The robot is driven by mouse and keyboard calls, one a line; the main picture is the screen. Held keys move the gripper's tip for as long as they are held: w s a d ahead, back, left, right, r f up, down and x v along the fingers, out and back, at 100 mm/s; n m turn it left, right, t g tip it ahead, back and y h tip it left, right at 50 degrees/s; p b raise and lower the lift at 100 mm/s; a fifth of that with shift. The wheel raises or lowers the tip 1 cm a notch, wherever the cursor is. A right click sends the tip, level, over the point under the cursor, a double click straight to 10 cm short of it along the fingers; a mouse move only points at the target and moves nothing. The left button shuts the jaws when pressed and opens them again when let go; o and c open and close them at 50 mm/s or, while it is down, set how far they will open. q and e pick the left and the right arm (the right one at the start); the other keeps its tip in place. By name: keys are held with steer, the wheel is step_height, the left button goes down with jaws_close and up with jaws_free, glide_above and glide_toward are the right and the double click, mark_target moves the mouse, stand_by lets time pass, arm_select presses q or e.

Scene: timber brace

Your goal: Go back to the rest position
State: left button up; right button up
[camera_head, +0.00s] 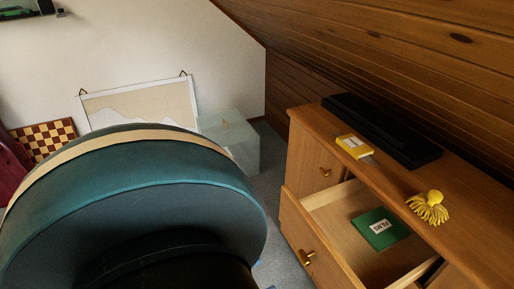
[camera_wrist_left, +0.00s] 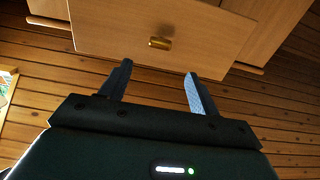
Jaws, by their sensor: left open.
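My left gripper (camera_wrist_left: 159,70) shows in the left wrist view, open, with nothing between its two dark fingers. Beyond its fingertips is a wooden front with a brass knob (camera_wrist_left: 160,43). Whether the fingers touch it is hard to tell, but the knob is outside them. In the head view neither gripper can be seen; a large teal rounded shape close to the camera covers the lower left. My right gripper is in neither view.
A wooden dresser (camera_head: 468,248) stands at the right under a sloping plank ceiling. On top are a black case (camera_head: 380,130), a yellow pack (camera_head: 354,147) and a yellow tassel (camera_head: 429,207). A translucent box (camera_head: 232,140) stands behind.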

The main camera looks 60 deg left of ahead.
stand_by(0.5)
arm_select(q)
steer(key=w+d+f+g, duration=0.1)
steer(key=w+d+g, duration=0.6)
steer(key=w+d, duration=0.2)
steer(key=s+d+r+m+g+y, duration=0.1)
steer(key=s+d+r+g, duration=0.2)
steer(key=s+r+g, duration=0.3)
steer(key=w+d+f+m+t+h+p, duration=0.1)
steer(key=w+d+f+t+h, duration=0.2)
steer(key=w+d+f+t, duration=0.1)
steer(key=shift+w+d+t+p, duration=0.3)
steer(key=shift+w+d+t, duration=0.6)
steer(key=shift+w+d, duration=0.25)
